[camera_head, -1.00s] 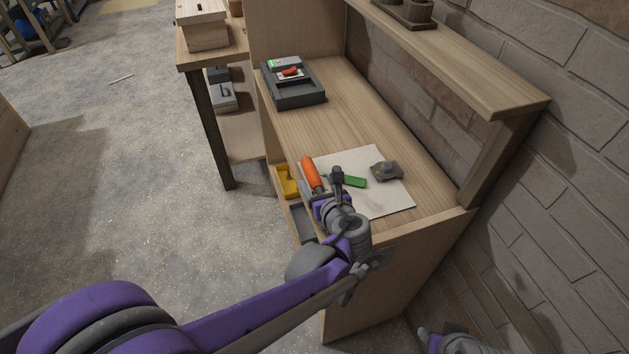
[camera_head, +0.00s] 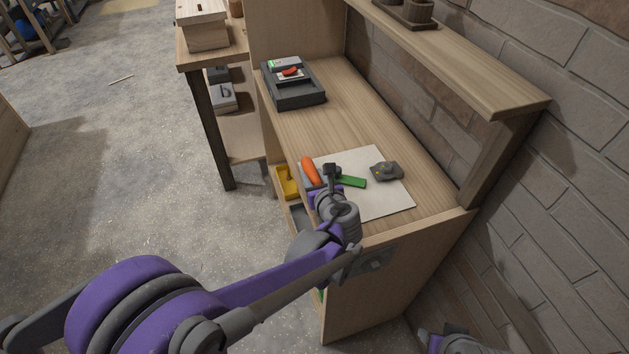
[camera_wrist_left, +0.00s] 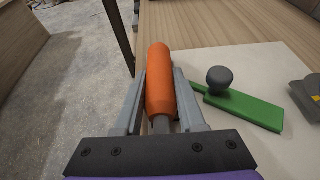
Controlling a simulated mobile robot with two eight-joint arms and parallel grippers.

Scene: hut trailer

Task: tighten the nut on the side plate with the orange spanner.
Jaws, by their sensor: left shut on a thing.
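The orange spanner's handle (camera_head: 310,170) shows at the front left of the white sheet on the workbench. In the left wrist view the orange handle (camera_wrist_left: 160,80) lies between both fingers of my left gripper (camera_head: 317,183), which is shut on it; a grey shaft runs back from it toward the palm. The spanner's working end is hidden. A grey metal piece (camera_head: 386,171) with a small yellowish spot lies on the sheet to the right. It is partly cut off in the left wrist view (camera_wrist_left: 309,96). I cannot make out the nut clearly.
A green bar (camera_head: 352,182) lies on the white sheet (camera_head: 391,200) beside my gripper, with a dark round knob (camera_wrist_left: 219,78) near it. A dark tray (camera_head: 293,91) stands farther back. A shelf (camera_head: 470,65) overhangs the right side. The bench middle is clear.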

